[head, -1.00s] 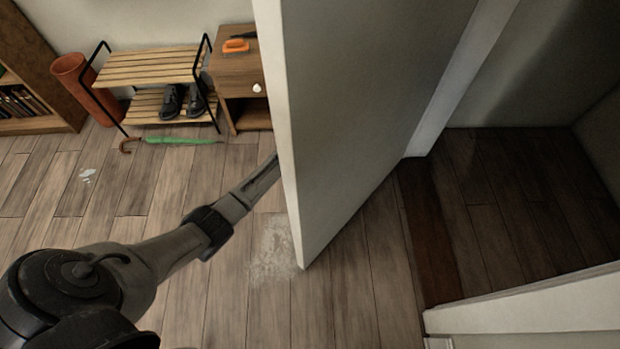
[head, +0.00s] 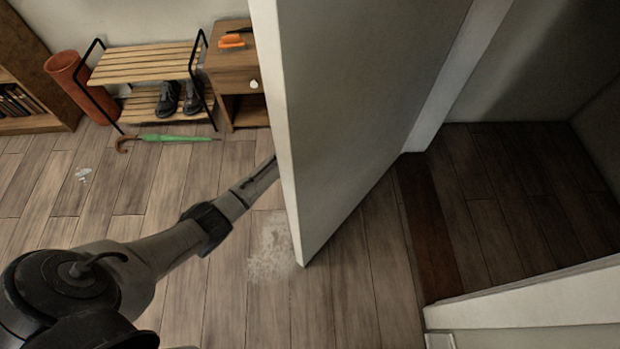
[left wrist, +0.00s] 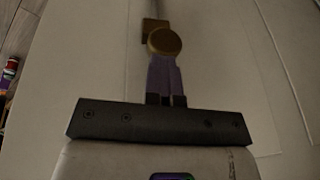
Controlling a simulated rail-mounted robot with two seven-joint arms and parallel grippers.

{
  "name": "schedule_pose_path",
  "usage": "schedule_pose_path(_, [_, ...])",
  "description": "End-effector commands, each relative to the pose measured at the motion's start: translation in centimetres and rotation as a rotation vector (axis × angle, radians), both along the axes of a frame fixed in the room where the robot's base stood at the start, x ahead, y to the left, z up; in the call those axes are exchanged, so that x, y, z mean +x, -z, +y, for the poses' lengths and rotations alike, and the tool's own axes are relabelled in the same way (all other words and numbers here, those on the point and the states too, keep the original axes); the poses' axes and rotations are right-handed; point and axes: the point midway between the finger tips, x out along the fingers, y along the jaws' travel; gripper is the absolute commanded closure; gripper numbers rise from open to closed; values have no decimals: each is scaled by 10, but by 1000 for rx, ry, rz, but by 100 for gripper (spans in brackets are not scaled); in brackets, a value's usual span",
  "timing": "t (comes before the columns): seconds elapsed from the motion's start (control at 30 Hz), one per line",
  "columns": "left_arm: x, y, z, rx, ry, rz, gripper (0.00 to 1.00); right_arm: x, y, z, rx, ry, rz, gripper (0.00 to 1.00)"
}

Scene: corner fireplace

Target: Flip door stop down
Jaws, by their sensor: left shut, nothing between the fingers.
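The pale door (head: 375,110) stands open in the middle of the head view. My left arm reaches behind its left edge, so the door hides the gripper there. In the left wrist view, a brass-coloured fitting with a round end (left wrist: 165,42) and a small square plate sits against the door face (left wrist: 90,60); it looks like the door stop. My left gripper (left wrist: 163,63) is shut and empty, its purplish fingers together right at the round end, which overlaps their tips. I cannot tell whether they touch. My right gripper is in neither view.
A slatted shoe rack (head: 145,62) with dark shoes, an orange-red bin (head: 75,80) and a wooden side cabinet (head: 230,75) stand along the back wall. A green umbrella (head: 175,137) lies on the floor before them. The wood floor left of the door is mostly clear.

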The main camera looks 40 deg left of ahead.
Motion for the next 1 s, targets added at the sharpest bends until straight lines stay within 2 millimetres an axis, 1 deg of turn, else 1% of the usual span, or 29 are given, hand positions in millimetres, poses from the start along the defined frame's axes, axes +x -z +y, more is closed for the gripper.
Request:
schedule_pose_path(0.03, [-2,3,0,2,-1,5,100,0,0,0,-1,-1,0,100])
schedule_pose_path(0.13, [-2,0,0,2,-1,5,100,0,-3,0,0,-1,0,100])
schedule_pose_path(0.27, [-4,-10,1,2,0,5,100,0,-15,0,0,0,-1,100])
schedule_pose_path(0.57, [-11,-49,1,1,2,1,100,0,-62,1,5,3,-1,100])
schedule_pose_path(0.6, [-12,-57,6,3,2,-2,100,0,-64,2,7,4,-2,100])
schedule_pose_path(0.8, [-17,-94,17,3,3,-1,100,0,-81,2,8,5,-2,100])
schedule_pose_path(1.0, [-19,-119,25,1,2,-1,100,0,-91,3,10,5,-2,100])
